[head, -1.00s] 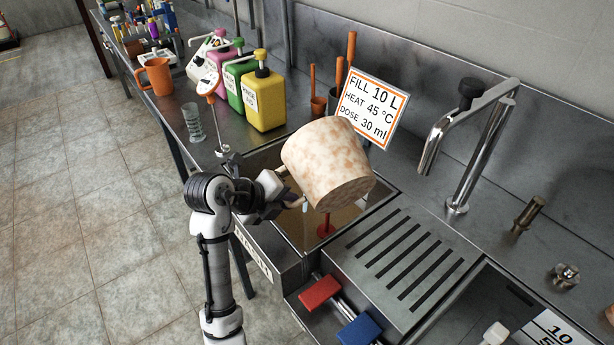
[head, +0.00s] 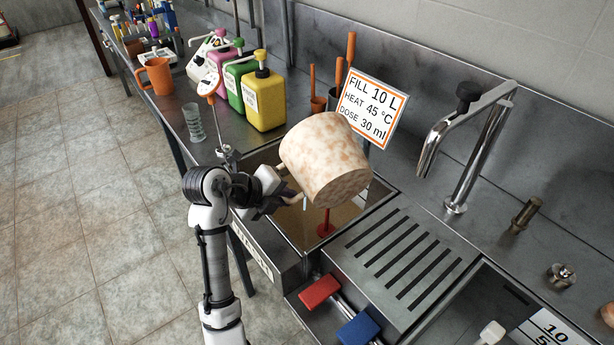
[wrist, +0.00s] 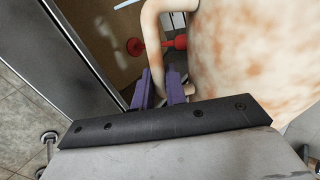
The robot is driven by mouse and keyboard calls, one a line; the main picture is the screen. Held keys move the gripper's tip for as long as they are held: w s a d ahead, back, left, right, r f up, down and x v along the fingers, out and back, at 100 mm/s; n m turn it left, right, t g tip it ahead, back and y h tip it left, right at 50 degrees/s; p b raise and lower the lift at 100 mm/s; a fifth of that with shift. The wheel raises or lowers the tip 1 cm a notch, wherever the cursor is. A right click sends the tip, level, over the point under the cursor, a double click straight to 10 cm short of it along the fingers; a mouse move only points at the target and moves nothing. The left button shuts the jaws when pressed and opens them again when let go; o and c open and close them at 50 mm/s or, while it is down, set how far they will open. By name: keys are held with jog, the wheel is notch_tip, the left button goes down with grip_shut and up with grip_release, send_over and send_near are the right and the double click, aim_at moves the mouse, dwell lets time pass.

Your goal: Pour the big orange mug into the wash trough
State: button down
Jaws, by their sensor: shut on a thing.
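A large cream mug with orange-brown blotches (head: 325,160) hangs tilted above the wash trough (head: 290,232). Its flat end faces down and right; I cannot tell whether that is its mouth or base. My gripper (head: 284,196) is shut on its handle, at the mug's left side. The wrist view shows the purple fingers (wrist: 160,86) at the lower end of the curved handle (wrist: 152,38), with the mottled body (wrist: 255,60) to the right. No falling liquid is visible. A smaller plain orange mug (head: 157,76) stands upright on the bench at the far left.
A red plunger-like thing (head: 326,227) stands in the trough. Yellow (head: 264,98) and green pump bottles and a clear cup (head: 193,122) stand left of it. A sign (head: 370,108) is behind the mug. A tap (head: 466,150) and slotted drainer (head: 400,258) are right.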

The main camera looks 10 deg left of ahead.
jog(key=shift+w+a+r+p, duration=0.25)
jog(key=shift+w+r+p, duration=0.1)
jog(key=shift+p, duration=0.25)
jog(key=shift+a+f+n+g+h+p, duration=0.1)
jog(key=shift+f+n+g+h+p, duration=0.05)
jog(key=shift+n+g+h+p, duration=0.4)
dwell(0.9)
jog(key=shift+f+m+t+y+b, duration=0.15)
jog(key=shift+m+t+y+b, duration=0.1)
jog(key=shift+b, duration=0.45)
jog(key=s+f+b, duration=0.1)
jog(key=b, duration=0.1)
jog(key=d+m+t+y+b, duration=0.1)
jog(key=b, duration=0.1)
jog(key=shift+s+d+f+t, duration=0.15)
jog(key=shift+s+f+t, duration=0.15)
jog(key=shift+s+f, duration=0.05)
jog(key=shift+w+r+b, duration=0.15)
jog(key=shift+r+b, duration=0.1)
jog(key=shift+b, duration=0.3)
jog(key=shift+r, duration=0.4)
